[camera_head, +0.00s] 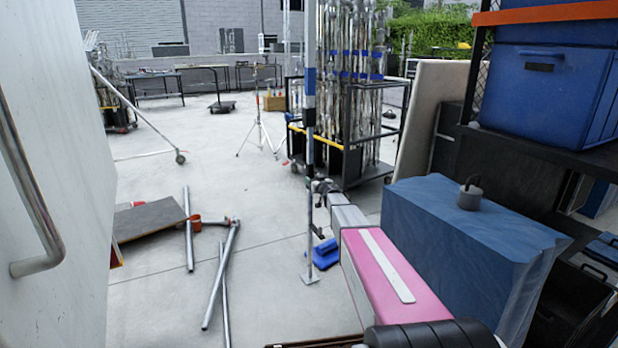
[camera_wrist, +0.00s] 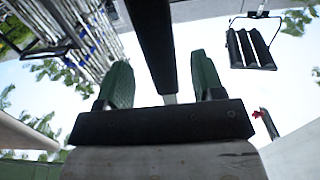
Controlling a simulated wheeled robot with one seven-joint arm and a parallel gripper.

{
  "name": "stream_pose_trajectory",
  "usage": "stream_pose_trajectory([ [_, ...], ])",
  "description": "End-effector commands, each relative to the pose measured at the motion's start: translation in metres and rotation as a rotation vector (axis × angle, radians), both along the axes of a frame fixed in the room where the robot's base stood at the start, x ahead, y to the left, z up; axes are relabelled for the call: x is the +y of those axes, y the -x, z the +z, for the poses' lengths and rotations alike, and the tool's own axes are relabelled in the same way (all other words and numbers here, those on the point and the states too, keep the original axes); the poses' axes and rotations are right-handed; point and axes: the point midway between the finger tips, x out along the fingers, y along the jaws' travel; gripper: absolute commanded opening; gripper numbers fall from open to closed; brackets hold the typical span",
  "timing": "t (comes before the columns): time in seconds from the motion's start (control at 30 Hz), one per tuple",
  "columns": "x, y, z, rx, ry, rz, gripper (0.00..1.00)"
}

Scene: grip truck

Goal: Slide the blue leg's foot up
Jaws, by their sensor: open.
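The blue leg (camera_head: 309,76) stands upright in the middle of the head view, a thin pole with a blue band and black parts. Its lower part is a silver tube that ends in a small flat foot (camera_head: 310,279) on the floor. My gripper (camera_head: 319,186) is at the leg, around the height where the black part gives way to silver. In the wrist view, my open gripper (camera_wrist: 160,60) shows two green-padded fingers, with the dark leg (camera_wrist: 153,35) running between them in the picture. Both pads stand apart from it; the depth between them is hard to judge.
A blue object (camera_head: 325,254) lies on the floor close beside the foot. Loose metal tubes (camera_head: 221,275) lie to the left. A blue-covered block (camera_head: 460,225) stands right of my arm, and a cart of upright poles (camera_head: 350,90) stands behind the leg.

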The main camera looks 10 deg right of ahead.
Motion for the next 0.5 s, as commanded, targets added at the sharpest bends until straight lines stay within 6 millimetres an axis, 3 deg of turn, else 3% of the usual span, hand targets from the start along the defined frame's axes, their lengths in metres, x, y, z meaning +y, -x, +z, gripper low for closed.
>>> stream_pose_trajectory([
  [0.03,0.003,-0.014,-0.001,-0.001,0.000,0.001,0.62],
  [0.2,0.012,-0.041,-0.001,0.000,0.000,0.000,0.62],
  [0.5,0.018,-0.054,0.000,0.001,0.000,-0.001,0.62],
])
